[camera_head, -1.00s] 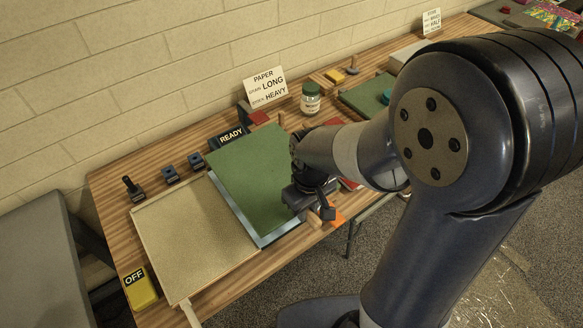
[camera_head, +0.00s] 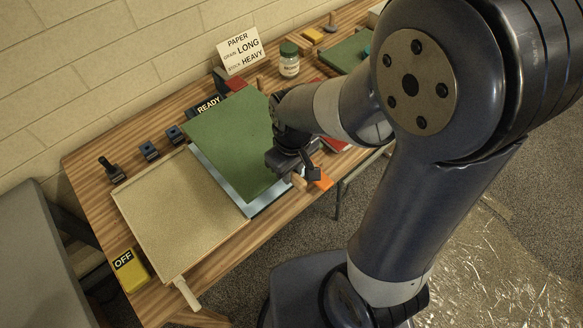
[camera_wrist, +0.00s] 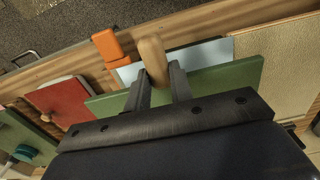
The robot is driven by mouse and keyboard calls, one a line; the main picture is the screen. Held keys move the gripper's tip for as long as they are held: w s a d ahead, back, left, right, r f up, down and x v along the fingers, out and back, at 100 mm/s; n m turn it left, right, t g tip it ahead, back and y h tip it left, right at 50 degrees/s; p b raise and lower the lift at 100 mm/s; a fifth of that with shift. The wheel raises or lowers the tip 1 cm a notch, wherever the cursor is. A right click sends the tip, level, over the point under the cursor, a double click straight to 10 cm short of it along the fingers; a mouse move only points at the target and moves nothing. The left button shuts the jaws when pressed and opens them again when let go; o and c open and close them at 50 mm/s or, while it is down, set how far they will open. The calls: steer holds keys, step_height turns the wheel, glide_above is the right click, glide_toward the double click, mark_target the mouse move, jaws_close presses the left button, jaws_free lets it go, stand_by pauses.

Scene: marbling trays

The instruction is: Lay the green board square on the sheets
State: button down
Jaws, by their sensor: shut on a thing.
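The green board (camera_head: 225,140) lies over the pale blue sheets (camera_head: 268,200) in the head view. A strip of the sheets shows along the board's left and front edges. Whether the board touches them I cannot tell. My gripper (camera_wrist: 160,85) is shut at the board's right side. In the wrist view, the board (camera_wrist: 228,82) spans beneath my fingers, with the pale sheets (camera_wrist: 208,52) showing past its edge. A rounded wooden peg (camera_wrist: 152,58) shows between my fingertips; whether it belongs to the board is unclear. My arm hides the board's right part in the head view.
A tan tray (camera_head: 165,248) is close on the left. An orange block (camera_wrist: 107,46) and a red board (camera_wrist: 62,100) are near my gripper. The READY sign (camera_head: 208,104), paper sign (camera_head: 240,50) and jar (camera_head: 289,62) stand behind. An OFF block (camera_head: 128,268) is front left.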

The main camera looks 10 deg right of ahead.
steer(key=shift+f+b, duration=2.95)
steer(key=shift+f, duration=0.75)
steer(key=c, duration=0.7)
jaws_free()
steer(key=shift+r, duration=0.1)
steer(key=shift+r+p, duration=2.95)
steer(key=shift+r, duration=0.45)
step_height(320, 180, down, 7)
steer(key=b, duration=0.5)
steer(key=shift+b, duration=0.4)
steer(key=shift+r, duration=0.2)
